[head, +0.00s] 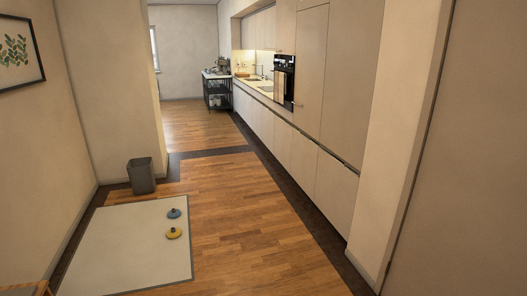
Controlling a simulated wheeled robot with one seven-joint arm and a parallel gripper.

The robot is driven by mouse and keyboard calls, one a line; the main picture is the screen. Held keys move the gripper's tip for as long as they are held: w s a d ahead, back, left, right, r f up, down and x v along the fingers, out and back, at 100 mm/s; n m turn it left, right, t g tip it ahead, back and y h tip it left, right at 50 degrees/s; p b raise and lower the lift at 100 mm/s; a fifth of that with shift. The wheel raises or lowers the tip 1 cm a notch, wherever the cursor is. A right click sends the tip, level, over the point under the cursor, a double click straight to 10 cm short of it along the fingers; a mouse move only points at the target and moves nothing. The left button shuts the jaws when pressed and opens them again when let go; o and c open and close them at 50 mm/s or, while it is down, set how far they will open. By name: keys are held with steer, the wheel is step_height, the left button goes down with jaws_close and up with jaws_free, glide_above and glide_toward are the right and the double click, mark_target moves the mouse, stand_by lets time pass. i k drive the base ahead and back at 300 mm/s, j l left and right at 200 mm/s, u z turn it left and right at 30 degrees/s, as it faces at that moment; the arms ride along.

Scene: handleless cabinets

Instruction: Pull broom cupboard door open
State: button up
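A row of pale handleless cabinets runs along the right side in the head view. Tall door fronts (308,70) stand just nearer than the built-in oven and look shut. At the far right a large, flat, pale panel (475,160) fills the edge of the picture, with a dark vertical seam on its left. I cannot tell which of these fronts is the broom cupboard door. No door is visibly ajar. My gripper is not in view.
A black oven (284,78) and a counter (258,88) lie further along. A grey bin (141,175) stands left. A pale mat (125,245) holds a blue item (174,213) and a yellow item (174,233). A dark cart (217,92) stands far back. Wood floor (250,225) is clear between.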

mark_target(355, 31)
steer(key=i, duration=2.7)
steer(key=i+l+u, duration=0.1)
steer(key=i, duration=1.25)
steer(key=i+l, duration=0.15)
steer(key=i, duration=1.2)
